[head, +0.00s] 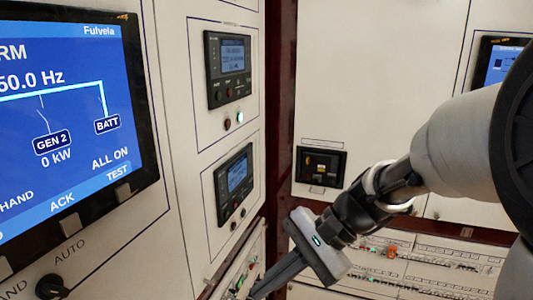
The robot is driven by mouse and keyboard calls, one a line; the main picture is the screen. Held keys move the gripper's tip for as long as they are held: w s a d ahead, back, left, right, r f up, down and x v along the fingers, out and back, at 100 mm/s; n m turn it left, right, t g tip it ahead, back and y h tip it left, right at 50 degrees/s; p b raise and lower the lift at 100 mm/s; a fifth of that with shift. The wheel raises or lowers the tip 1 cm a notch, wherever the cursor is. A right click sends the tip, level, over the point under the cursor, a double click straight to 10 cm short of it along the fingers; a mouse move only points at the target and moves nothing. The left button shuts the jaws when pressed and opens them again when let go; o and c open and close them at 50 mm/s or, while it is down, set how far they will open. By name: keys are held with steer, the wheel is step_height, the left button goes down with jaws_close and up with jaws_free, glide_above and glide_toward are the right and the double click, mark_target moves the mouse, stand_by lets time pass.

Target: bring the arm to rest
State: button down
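My arm (465,140) comes in from the right edge and slants down to the left. My gripper (255,292) is at the bottom centre, with its dark fingers pointing down and left toward a lower panel with small switches (243,276). The fingers overlap in this view, so I cannot tell whether they are open or shut, or whether the tips touch the panel. No held object shows.
A large blue screen (60,110) fills the left, with a rotary knob (52,287) below it. Two small display units (228,68) (234,182) sit on the white panel. Breaker rows (400,255) run behind my gripper. A dark socket (320,166) is on the back panel.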

steer(key=s+d+r+n+t+h+p, duration=0.1)
steer(key=s+d+r+n+t+h, duration=0.2)
steer(key=d, duration=0.4)
steer(key=s+d+r+n+t+h+p, duration=0.1)
steer(key=s+d+r+n+t+h, duration=0.2)
steer(key=d+n+h, duration=0.3)
steer(key=shift+s+d+r+t, duration=0.45)
steer(key=shift+d+r, duration=0.2)
steer(key=shift+r, duration=0.25)
